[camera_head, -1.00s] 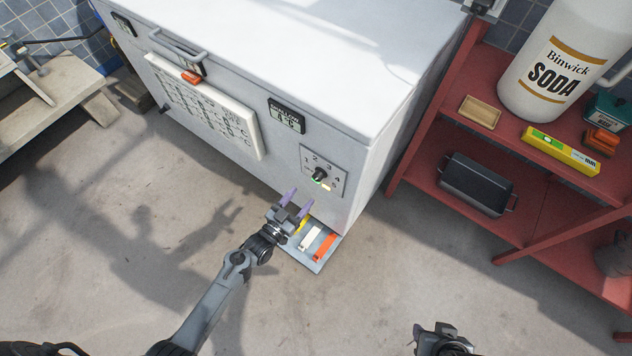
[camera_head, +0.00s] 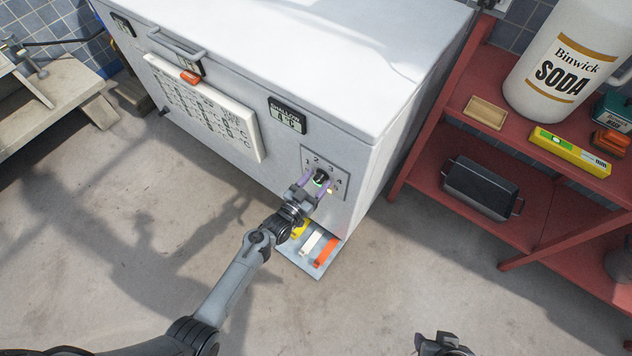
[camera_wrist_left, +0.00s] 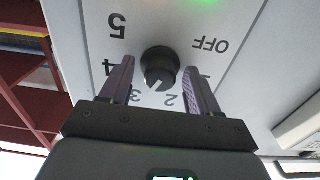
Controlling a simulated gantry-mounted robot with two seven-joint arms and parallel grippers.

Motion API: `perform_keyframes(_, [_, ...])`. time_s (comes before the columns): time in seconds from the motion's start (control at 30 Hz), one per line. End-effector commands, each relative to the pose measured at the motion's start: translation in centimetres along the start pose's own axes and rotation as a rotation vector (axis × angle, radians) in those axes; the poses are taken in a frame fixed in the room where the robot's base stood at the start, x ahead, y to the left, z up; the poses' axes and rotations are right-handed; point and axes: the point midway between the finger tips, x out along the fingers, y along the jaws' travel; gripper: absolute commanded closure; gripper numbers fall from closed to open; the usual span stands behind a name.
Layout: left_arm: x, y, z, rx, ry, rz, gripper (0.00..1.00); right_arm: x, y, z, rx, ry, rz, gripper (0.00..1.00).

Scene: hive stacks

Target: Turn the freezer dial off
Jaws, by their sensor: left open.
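The white chest freezer (camera_head: 350,130) stands at the top centre of the head view. Its dial panel (camera_head: 309,152) is low on the front, near the right corner. The round black dial (camera_head: 320,175) also shows in the left wrist view (camera_wrist_left: 160,66). Its white pointer line lies between 2 and 3; OFF is printed to one side of the dial. My left gripper (camera_head: 315,186) is open, with its purple fingers on either side of the dial; contact is unclear. My right gripper (camera_head: 441,345) is partly cut off at the bottom edge; its jaws are unclear.
Below the panel, a plate with yellow, white and orange strips (camera_head: 325,252) lies by the freezer's base. A red shelf (camera_head: 428,160) stands right of the freezer, holding a soda bottle (camera_head: 560,65) and a black pan (camera_head: 480,188).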

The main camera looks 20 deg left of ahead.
Motion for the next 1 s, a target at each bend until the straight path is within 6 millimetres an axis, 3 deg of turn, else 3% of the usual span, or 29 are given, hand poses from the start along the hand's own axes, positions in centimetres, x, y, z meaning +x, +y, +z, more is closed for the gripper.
perform_keyframes(0.03, [0.0, 0.0, 0.0, 0.000, 0.000, 0.000, 0.42, 0.0, 0.0, 0.0, 0.001, 0.000, -0.001, 0.57])
perform_keyframes(0.4, [0.0, 0.0, 0.0, 0.000, 0.000, 0.000, 0.95, 0.0, -0.1, 0.0, 0.002, 0.000, -0.001, 0.57])
perform_keyframes(0.73, [0.0, 0.0, 0.0, -0.055, -0.001, -0.001, 0.95, -0.3, 0.1, -0.1, -0.004, -0.001, 0.003, 0.57])
perform_keyframes(1.0, [-0.1, 0.0, -0.1, -0.231, -0.001, -0.001, 0.95, -1.1, 0.2, -0.3, -0.007, -0.001, 0.006, 0.57])
